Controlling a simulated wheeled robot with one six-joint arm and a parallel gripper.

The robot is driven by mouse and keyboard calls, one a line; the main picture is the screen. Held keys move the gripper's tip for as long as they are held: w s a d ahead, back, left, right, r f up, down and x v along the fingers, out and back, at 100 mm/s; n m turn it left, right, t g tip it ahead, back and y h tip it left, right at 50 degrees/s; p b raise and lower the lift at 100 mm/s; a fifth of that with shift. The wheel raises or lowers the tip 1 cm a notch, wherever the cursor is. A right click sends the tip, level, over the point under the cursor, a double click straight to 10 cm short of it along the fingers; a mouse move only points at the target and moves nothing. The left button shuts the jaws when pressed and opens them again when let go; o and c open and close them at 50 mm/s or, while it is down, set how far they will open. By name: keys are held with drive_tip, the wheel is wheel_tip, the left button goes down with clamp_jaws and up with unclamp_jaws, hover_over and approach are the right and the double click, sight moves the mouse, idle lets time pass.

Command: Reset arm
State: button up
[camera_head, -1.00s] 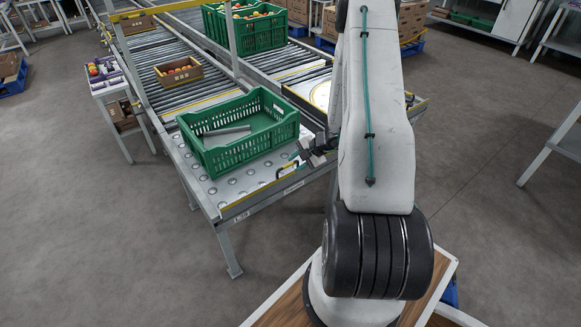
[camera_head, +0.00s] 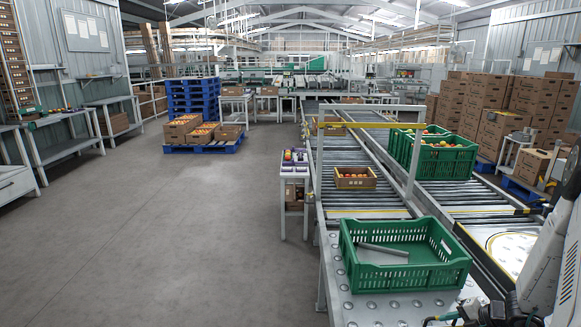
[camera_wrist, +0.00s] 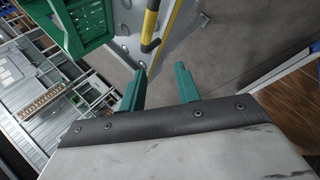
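My gripper (camera_wrist: 160,70) shows two green fingers standing apart in the wrist view, with nothing between them. In the head view my arm (camera_head: 545,265) is at the right edge and mostly cut off. The dark gripper end (camera_head: 488,314) is low in that view, to the right of the near green crate (camera_head: 405,278). This crate stands on the ball-topped end of the conveyor and holds a grey flat piece (camera_head: 384,249). A green crate also shows at the upper left of the wrist view (camera_wrist: 92,22). The gripper looks apart from it.
A yellow-and-black rail (camera_wrist: 149,28) lies beyond the fingers. Green crates of tomatoes (camera_head: 440,162) and a small carton (camera_head: 355,182) stand on the rollers. A small side table (camera_head: 294,168) is beside the conveyor. The floor at left is clear up to a blue pallet (camera_head: 206,147).

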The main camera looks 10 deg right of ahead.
drive_tip(key=s+a+r+n+g+y, duration=0.1)
drive_tip(key=s+a+r+n+g, duration=0.2)
drive_tip(key=a+r+n, duration=0.9)
drive_tip(key=s+a+r+n+g+y, duration=0.1)
drive_tip(key=s+a+r+n+g, duration=0.3)
drive_tip(key=r+n, duration=0.9)
drive_tip(key=s+a+r+n+t+h, duration=0.1)
drive_tip(key=s+a+r+n+h, duration=0.2)
drive_tip(key=s+a+r+n, duration=0.3)
drive_tip(key=s+a+r+n+h, duration=0.4)
drive_tip(key=s+a+r+n, duration=0.3)
drive_tip(key=n, duration=1)
drive_tip(key=shift+s+a+r+t, duration=0.3)
drive_tip(key=shift+s+r+t, duration=0.1)
drive_tip(key=shift+s+r, duration=1.4)
